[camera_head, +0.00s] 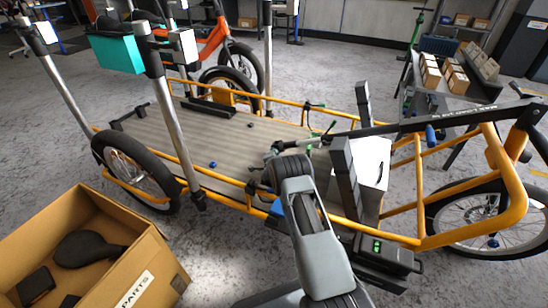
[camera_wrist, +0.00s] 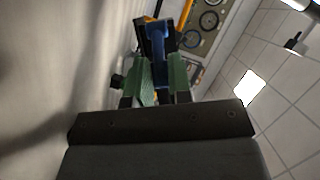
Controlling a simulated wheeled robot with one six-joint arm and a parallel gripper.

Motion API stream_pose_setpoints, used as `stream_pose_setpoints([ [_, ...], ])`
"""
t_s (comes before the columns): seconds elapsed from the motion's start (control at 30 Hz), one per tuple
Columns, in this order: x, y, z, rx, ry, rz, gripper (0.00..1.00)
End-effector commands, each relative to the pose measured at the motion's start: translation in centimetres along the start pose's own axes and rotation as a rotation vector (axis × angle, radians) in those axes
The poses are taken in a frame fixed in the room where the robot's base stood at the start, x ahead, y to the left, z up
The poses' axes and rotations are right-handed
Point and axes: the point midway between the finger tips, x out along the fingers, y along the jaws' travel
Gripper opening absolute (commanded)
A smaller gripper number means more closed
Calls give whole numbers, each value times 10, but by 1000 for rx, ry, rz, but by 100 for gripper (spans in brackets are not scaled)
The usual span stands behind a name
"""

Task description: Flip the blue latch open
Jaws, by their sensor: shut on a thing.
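In the wrist view, a blue latch (camera_wrist: 158,42) stands upright between the green fingertips of my gripper (camera_wrist: 162,65). The fingers are shut on its lower part, and its upper part shows above them. Dark and yellow-orange parts lie right behind it. In the head view, my grey arm reaches over the near side of the yellow cargo bike (camera_head: 240,207). The fingertips and the held latch cannot be made out there.
An open cardboard parts box (camera_head: 158,262) stands at the lower left. A white box (camera_head: 372,160) sits on the bike right of my arm. A bench with cartons (camera_head: 455,98) stands behind.

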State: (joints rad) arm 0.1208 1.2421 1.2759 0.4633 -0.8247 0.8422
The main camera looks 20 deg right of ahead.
Motion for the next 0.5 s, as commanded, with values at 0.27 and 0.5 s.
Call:
stream_pose_setpoints([
  [0.27, 0, 1, 1, -1, -4, 3, 30],
  [0.5, 0, 2, -1, 0, -2, 3, 45],
])
